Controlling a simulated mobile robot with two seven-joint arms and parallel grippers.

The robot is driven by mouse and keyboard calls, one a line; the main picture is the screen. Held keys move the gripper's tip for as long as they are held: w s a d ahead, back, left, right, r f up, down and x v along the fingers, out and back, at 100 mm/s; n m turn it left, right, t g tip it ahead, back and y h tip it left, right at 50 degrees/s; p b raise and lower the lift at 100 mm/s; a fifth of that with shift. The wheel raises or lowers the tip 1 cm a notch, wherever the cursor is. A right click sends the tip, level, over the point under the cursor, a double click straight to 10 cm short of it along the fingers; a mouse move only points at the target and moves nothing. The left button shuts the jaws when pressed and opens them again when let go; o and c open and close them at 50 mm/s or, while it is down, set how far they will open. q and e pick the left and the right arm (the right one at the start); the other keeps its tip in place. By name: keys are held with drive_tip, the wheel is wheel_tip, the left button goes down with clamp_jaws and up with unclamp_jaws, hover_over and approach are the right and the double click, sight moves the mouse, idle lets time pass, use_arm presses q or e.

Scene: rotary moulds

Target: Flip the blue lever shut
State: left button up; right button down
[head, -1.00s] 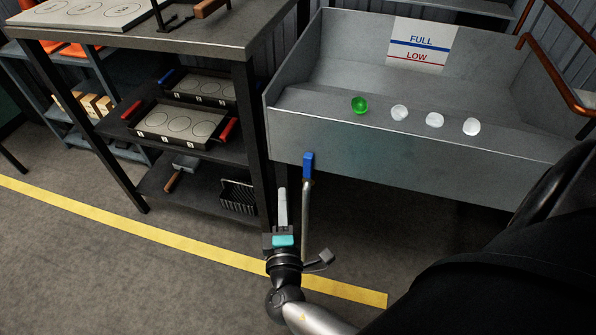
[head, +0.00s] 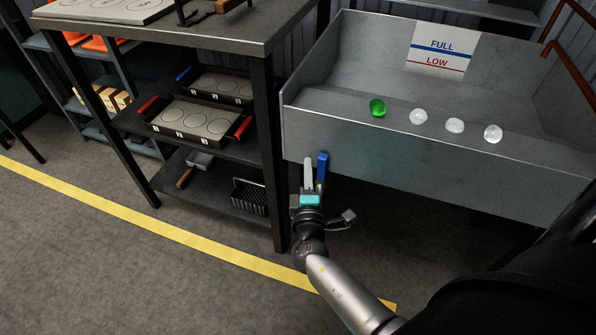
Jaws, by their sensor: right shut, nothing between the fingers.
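The blue lever (head: 322,168) stands upright at the front left of the grey metal trough (head: 400,156), its blue grip just under the rim's front wall. Its lower rod is mostly hidden behind my gripper. My right gripper (head: 308,168) is shut and empty, its pale fingers pointing up just left of the blue grip. The gap between fingers and grip is very small; I cannot tell whether they touch. My left gripper is not in view.
A dark shelf unit (head: 268,150) with mould trays (head: 195,118) stands close left of the gripper. In the trough lie a green ball (head: 377,107) and several clear ones (head: 455,125). A FULL/LOW label (head: 441,50) is on its back wall. Floor in front is clear, with a yellow line (head: 200,244).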

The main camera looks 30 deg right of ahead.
drive_tip(key=shift+s+d, duration=0.3)
drive_tip(key=shift+s, duration=0.05)
idle(0.3)
drive_tip(key=shift+s, duration=0.1)
